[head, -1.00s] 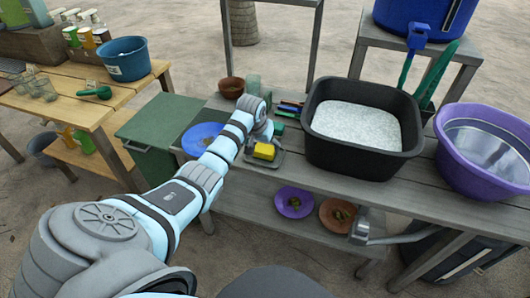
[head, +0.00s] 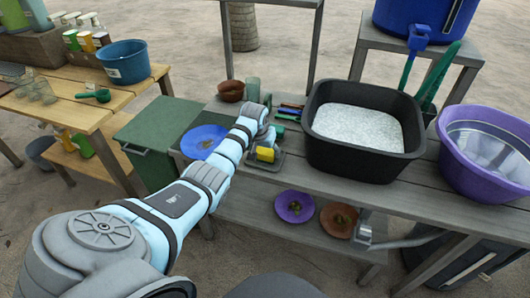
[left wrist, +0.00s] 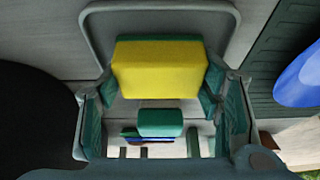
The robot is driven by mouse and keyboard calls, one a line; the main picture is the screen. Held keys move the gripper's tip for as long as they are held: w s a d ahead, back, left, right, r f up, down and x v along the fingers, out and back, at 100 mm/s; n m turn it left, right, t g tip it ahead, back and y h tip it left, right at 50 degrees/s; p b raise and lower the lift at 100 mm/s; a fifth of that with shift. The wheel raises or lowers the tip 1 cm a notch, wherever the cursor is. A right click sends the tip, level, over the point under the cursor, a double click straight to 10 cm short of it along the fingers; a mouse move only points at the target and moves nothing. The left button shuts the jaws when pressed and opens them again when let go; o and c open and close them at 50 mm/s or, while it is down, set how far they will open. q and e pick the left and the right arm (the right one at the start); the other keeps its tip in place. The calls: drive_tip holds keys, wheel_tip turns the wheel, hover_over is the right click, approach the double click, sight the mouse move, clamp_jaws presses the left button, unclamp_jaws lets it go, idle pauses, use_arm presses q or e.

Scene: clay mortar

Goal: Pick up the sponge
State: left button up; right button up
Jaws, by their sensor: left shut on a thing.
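The sponge (head: 265,154) is a yellow block with a green layer, at the left part of the grey workbench in the head view. It also shows in the left wrist view (left wrist: 160,72), between my left fingers. My left gripper (left wrist: 159,88) is shut on the sponge, with a finger at each side of it. In the head view my left gripper (head: 261,143) is partly hidden by my own arm. A grey tray (left wrist: 232,22) lies under the sponge; the gap between them is hard to judge.
A black tub (head: 330,150) of white granules stands right of the sponge. A blue plate (head: 200,138) lies to its left. A small green block (left wrist: 160,122) and pens (head: 291,109) lie nearby. A purple basin (head: 455,160) stands at the right.

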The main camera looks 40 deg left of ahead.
sight(265, 150)
use_arm(q)
wheel_tip(265, 150, up, 20)
drive_tip(key=p, duration=0.4)
drive_tip(key=shift+f+p, duration=0.2)
drive_tip(key=shift+p, duration=0.15)
